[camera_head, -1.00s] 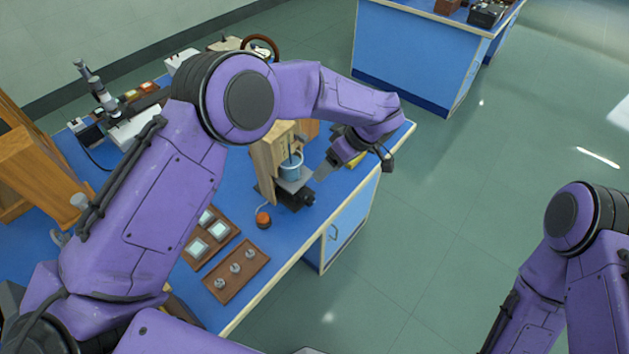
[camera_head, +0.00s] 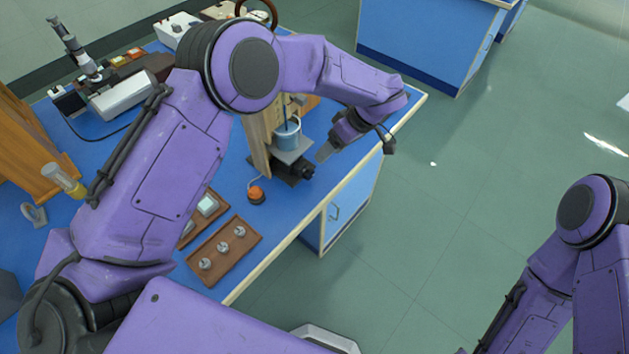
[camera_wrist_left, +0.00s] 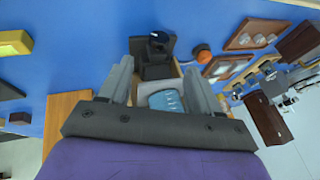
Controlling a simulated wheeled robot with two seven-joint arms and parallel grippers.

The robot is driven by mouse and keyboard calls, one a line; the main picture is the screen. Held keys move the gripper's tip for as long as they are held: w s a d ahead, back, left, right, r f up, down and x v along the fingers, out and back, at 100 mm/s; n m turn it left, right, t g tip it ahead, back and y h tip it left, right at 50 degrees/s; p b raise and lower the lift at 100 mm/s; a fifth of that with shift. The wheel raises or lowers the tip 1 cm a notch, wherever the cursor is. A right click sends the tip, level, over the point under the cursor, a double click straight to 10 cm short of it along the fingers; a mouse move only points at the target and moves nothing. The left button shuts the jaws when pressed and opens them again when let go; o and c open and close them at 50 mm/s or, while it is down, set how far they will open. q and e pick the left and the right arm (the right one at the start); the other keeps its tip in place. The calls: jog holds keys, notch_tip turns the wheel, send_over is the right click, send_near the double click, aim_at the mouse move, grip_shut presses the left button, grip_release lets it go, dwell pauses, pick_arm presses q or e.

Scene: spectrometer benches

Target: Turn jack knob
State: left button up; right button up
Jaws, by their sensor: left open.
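The lab jack (camera_head: 288,167) stands near the bench's front edge, with a grey plate on top carrying a blue beaker (camera_head: 287,136). Its dark knob (camera_head: 308,171) faces the front edge and also shows in the left wrist view (camera_wrist_left: 158,39). My left gripper (camera_head: 322,155) is close to the knob, on the edge side and slightly above. In the left wrist view its two fingers (camera_wrist_left: 157,72) are apart with the jack and knob beyond their tips; nothing is held. Whether a finger touches the jack is unclear. My right gripper is out of view.
A wooden stand (camera_head: 257,140) rises behind the beaker. An orange button (camera_head: 256,194) and a brown tray with small metal pieces (camera_head: 224,250) lie nearer on the blue bench. A yellow object (camera_wrist_left: 14,43) shows in the left wrist view. The floor is clear.

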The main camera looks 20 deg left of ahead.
aim_at(310, 174)
pick_arm(q)
jog(key=p+x, duration=0.3)
jog(key=x, duration=0.6)
jog(key=shift+s+f, duration=0.15)
jog(key=shift+f, duration=0.3)
jog(key=shift+a+f, duration=0.1)
jog(key=shift+f, duration=0.2)
jog(key=shift+s+a+f, duration=0.1)
jog(key=shift+s, duration=0.05)
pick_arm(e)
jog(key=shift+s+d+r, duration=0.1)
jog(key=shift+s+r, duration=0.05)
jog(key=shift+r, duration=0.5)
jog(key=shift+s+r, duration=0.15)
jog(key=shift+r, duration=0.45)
